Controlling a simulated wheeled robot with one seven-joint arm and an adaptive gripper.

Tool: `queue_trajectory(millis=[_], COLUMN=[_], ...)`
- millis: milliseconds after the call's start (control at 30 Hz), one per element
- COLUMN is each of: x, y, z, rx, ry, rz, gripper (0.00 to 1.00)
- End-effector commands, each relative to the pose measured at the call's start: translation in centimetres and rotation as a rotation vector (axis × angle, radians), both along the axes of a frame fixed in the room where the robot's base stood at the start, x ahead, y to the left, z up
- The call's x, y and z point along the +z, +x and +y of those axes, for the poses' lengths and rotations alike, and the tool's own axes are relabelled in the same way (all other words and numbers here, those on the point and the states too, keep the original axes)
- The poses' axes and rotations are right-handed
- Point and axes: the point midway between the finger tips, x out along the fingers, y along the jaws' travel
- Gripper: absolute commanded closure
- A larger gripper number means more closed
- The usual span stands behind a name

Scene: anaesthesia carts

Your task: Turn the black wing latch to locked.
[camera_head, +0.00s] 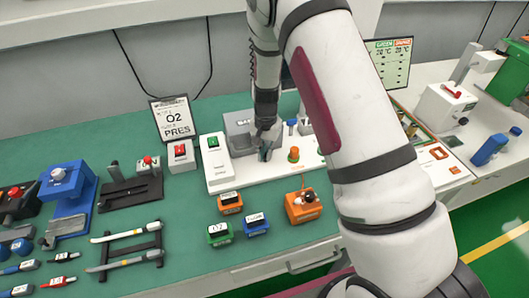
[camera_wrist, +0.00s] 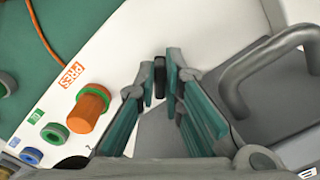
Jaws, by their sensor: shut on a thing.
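The black wing latch (camera_wrist: 159,68) stands edge-on between my fingertips in the wrist view, above a white panel (camera_wrist: 137,38). My gripper (camera_wrist: 160,88) has its two teal-padded fingers closed in on it, one on each side. In the head view my gripper (camera_head: 266,152) points down at the white panel (camera_head: 222,183), beside a grey box (camera_head: 239,138). The latch itself is hidden there by the gripper. I cannot read any lock mark for the latch in either view.
Close by on the panel, an orange knob on a green base (camera_wrist: 88,108) stands left of my fingers. The grey box's handle (camera_wrist: 262,62) rises close on the right. Small labelled blocks, including an orange one (camera_head: 301,207), sit on the green bench top (camera_head: 185,225) in front.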

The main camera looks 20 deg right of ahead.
Motion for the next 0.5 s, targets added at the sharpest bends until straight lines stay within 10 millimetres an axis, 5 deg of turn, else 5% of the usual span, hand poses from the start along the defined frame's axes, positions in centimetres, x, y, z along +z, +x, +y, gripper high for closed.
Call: queue_trajectory(millis=[500], x=[0.02], y=[-0.07], z=[-0.37], rx=[0.464], ry=[0.001], rz=[-0.002], gripper=[1.00])
